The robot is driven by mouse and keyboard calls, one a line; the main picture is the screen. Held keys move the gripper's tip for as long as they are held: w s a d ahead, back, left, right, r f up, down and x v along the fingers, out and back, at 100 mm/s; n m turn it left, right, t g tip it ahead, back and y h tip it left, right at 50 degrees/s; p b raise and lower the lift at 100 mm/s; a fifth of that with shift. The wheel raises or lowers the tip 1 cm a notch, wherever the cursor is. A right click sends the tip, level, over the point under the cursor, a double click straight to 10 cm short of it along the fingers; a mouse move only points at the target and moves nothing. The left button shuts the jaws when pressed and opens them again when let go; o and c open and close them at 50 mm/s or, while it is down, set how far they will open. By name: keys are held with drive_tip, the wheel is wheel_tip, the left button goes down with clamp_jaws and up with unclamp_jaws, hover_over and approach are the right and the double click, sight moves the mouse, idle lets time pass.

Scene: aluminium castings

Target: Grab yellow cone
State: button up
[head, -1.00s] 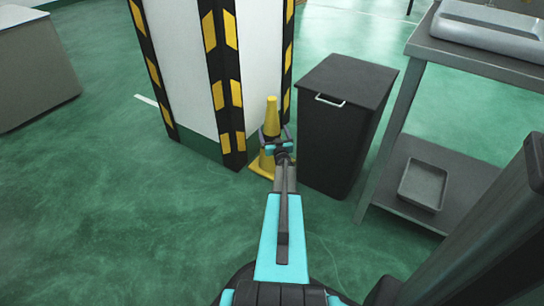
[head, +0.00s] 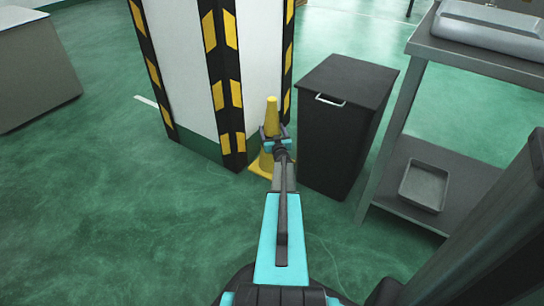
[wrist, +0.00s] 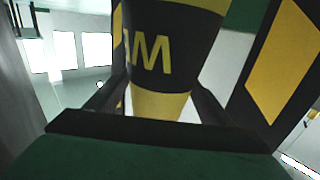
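The yellow cone (head: 271,117) stands upright on the floor at the foot of the pillar, beside the black bin. My gripper (head: 273,133) is at the cone's upper part, with its two fingers spread to either side of the cone. The wrist view shows the cone (wrist: 165,105) up close, with a black band and yellow lettering, between the two dark fingers of my gripper (wrist: 158,85). The fingertips lie at or very near its sides; I cannot tell whether they press on it. My arm hides part of the cone's lower body and base.
A white pillar (head: 175,75) with black-and-yellow guards stands close behind and left of the cone. A black bin (head: 340,130) stands just to its right. A grey shelf table (head: 480,60) with a tray (head: 424,186) is farther right. Green floor (head: 90,210) is clear at left.

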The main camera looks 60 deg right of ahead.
drive_tip(key=shift+r, duration=0.1)
drive_tip(key=c, duration=1.7)
drive_tip(key=shift+r, duration=0.1)
drive_tip(key=shift+r+p, duration=1.15)
drive_tip(key=shift+r, duration=0.6)
drive_tip(key=s+a+p, duration=0.1)
drive_tip(key=a+p, duration=0.3)
drive_tip(key=a, duration=1.4)
drive_tip(key=shift+s, duration=0.15)
drive_tip(key=shift+f, duration=0.1)
